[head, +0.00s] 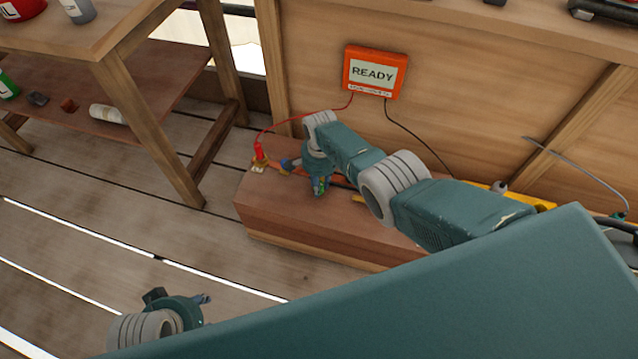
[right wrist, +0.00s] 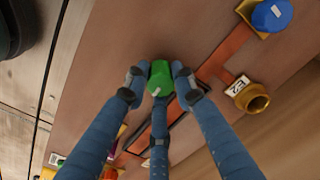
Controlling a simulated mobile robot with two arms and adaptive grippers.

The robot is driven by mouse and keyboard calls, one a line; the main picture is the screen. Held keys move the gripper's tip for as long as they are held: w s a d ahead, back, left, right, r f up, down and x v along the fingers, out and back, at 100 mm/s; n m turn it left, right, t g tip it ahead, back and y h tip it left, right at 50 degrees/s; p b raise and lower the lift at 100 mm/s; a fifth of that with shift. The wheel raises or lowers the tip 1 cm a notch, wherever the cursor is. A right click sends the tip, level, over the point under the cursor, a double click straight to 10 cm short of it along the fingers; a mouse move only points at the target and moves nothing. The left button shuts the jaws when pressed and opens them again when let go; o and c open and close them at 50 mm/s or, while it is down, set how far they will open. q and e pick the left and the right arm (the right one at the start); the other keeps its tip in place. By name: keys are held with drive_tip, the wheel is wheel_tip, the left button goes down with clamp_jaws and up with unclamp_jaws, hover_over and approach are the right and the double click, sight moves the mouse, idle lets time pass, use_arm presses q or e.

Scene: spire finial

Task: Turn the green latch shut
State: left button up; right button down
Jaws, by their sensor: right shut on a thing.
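The green latch (right wrist: 160,76) shows in the right wrist view as a green knob with a small white mark on top. My right gripper (right wrist: 158,84) is shut on it, with blue fingers on both sides and a third finger below. The fingers hide part of the latch and what lies under it.
A blue knob (right wrist: 271,14) and a brass socket (right wrist: 256,100) sit near an orange strip (right wrist: 228,62). A red plug (head: 258,151) stands at the box's left end, wired to an orange unit reading READY (head: 374,73). A wooden table (head: 110,30) stands left; the floor between is clear.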

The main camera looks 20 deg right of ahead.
drive_tip(key=shift+s+a, duration=0.15)
drive_tip(key=c, duration=1.5)
unclamp_jaws()
drive_tip(key=shift+o, duration=0.3)
drive_tip(key=shift+r, duration=0.15)
wheel_tip(320, 180, up, 12)
drive_tip(key=shift+f, duration=0.2)
